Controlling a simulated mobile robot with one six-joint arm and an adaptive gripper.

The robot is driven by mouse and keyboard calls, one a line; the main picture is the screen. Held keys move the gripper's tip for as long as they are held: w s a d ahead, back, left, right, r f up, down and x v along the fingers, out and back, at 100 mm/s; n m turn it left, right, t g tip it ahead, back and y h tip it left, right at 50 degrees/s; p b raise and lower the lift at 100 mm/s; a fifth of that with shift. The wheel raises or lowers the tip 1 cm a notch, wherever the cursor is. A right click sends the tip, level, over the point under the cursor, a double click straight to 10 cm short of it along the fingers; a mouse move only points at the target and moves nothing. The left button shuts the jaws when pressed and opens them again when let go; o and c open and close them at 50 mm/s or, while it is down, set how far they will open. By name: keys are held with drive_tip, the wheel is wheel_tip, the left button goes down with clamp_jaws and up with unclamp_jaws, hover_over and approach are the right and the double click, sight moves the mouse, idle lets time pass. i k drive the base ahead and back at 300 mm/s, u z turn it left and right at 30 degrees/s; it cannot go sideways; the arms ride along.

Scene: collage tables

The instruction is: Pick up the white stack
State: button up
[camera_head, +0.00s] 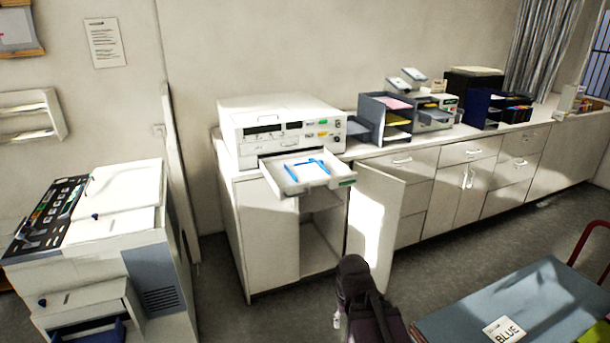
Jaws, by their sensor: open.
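No white stack can be made out for certain. A pale, flat layer, perhaps white paper (318,174), lies between blue guides in the pulled-out tray (334,184) of a white printer-like machine (280,125). The machine stands on the left end of the long counter. My dark arm rises from the bottom edge, below and to the right of the tray. My gripper is not to be seen.
An open cabinet door (376,225) stands out below the tray. A large copier (110,240) is at left. Paper trays (385,118) sit along the counter. Grey floor lies between.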

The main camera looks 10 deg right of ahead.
sight(311, 173)
drive_tip(key=i, duration=0.95)
drive_tip(key=z, duration=0.05)
